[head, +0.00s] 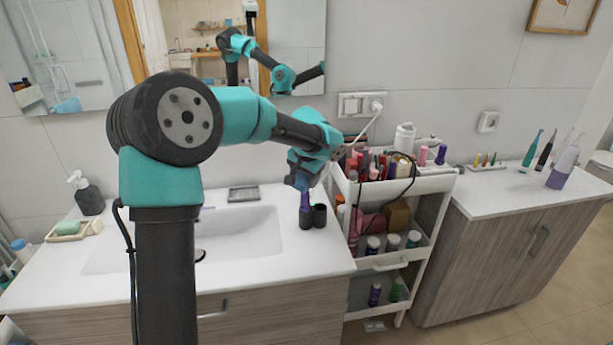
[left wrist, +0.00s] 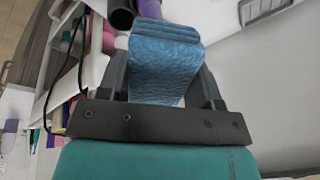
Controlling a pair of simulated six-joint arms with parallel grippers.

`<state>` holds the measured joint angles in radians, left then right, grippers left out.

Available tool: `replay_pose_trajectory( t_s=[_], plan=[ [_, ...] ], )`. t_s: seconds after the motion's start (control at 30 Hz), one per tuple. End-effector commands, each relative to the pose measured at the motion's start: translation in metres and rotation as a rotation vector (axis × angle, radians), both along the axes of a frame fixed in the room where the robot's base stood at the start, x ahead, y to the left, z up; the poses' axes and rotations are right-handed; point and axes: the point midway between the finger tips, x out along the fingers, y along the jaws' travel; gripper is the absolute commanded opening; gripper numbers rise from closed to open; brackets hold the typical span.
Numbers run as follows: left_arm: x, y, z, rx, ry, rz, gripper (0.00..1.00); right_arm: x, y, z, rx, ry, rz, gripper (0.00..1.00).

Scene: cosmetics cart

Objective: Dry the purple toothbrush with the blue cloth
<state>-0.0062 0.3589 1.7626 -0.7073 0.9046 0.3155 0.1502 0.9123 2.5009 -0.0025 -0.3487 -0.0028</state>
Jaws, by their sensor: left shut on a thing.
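My left gripper (head: 299,182) is above the right end of the sink counter, pointing down. It is shut on the blue cloth (left wrist: 165,65), which hangs folded between its fingers in the left wrist view. In the head view the cloth shows only as a small blue patch below the gripper. The purple toothbrush (head: 305,201) stands upright in one of two dark cups (head: 305,218), just under the cloth. Its top is hidden by the gripper and cloth, and I cannot tell whether they touch. My right gripper is not in view.
A white cart (head: 392,262) crowded with cosmetics stands right of the counter, close to my gripper. The sink basin (head: 240,237) lies to the left. A soap dispenser (head: 88,195) and soap dish (head: 68,231) are at the far left. A wooden cabinet (head: 490,262) stands right.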

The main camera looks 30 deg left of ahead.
Motion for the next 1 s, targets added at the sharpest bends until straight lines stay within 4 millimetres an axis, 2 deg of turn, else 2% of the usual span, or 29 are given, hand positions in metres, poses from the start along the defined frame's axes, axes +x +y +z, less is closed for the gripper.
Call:
replay_pose_trajectory(
  t_s=[0.43, 1.0],
  plan=[
    [-0.0086, 0.0094, -0.0028, 0.000, 0.004, 0.001, 0.40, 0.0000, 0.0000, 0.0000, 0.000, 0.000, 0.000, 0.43],
    [-0.0004, -0.0005, -0.0017, -0.002, 0.005, 0.001, 0.40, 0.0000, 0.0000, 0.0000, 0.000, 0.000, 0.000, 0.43]
  ],
)
